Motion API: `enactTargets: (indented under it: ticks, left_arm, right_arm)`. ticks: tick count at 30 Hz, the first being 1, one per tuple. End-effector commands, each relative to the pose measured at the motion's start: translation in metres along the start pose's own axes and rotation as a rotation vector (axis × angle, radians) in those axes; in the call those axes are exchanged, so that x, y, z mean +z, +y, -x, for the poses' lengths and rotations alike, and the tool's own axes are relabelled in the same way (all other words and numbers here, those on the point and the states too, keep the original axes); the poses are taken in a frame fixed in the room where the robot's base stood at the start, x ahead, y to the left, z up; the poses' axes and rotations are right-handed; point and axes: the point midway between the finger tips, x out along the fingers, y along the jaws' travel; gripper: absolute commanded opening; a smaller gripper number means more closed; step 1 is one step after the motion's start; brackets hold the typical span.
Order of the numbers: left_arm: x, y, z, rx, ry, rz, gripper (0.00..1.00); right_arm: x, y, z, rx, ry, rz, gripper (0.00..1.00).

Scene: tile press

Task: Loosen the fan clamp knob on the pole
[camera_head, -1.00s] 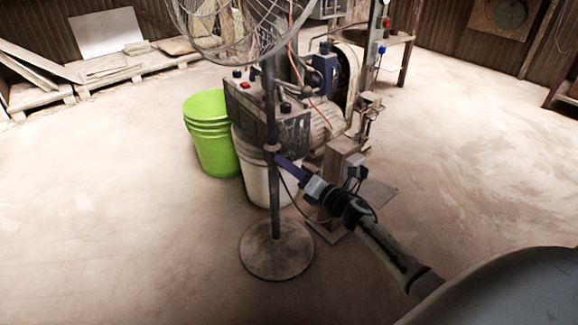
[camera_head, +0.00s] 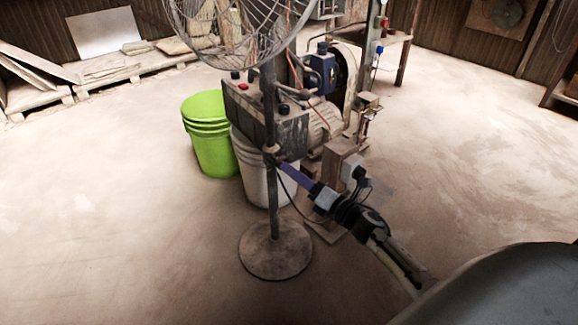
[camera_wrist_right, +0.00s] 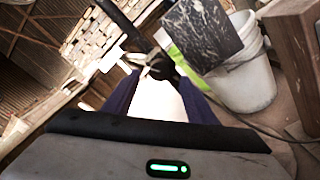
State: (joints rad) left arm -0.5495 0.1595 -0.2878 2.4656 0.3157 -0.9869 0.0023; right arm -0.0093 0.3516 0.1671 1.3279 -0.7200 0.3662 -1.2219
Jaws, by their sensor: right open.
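The fan's dark pole (camera_head: 274,205) stands upright, with the clamp (camera_head: 270,149) partway up it. The clamp also shows in the wrist view, with a dark round knob (camera_wrist_right: 160,66) facing me. My right gripper (camera_head: 283,164) reaches in from the lower right, its purple fingers pointing at the clamp. In the wrist view the fingers of the right gripper (camera_wrist_right: 160,84) are spread, one on each side below the knob, with nothing seen held between them. I cannot tell whether the fingertips touch the knob. My left gripper is out of view.
The wire fan cage (camera_head: 235,25) tops the pole, and its round base (camera_head: 275,262) rests on the dusty floor. Behind are a green bucket (camera_head: 212,150), a white bucket (camera_head: 247,165) and a machine (camera_head: 285,115). The floor at left and right is mostly clear.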

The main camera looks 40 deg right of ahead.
Motion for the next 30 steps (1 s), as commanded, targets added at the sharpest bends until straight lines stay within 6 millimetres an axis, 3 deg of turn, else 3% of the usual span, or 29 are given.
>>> enactTargets:
  ticks: [3,10,30]
  left_arm:
    - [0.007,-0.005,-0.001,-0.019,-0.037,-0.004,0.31]
    - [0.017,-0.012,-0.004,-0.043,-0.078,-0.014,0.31]
    - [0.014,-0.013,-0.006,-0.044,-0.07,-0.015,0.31]
  right_arm:
    - [0.001,0.002,0.026,-0.002,0.002,-0.001,0.51]
    - [0.0,0.001,0.056,-0.002,0.001,0.0,0.51]
    - [0.0,0.0,0.061,-0.001,-0.001,-0.001,0.51]
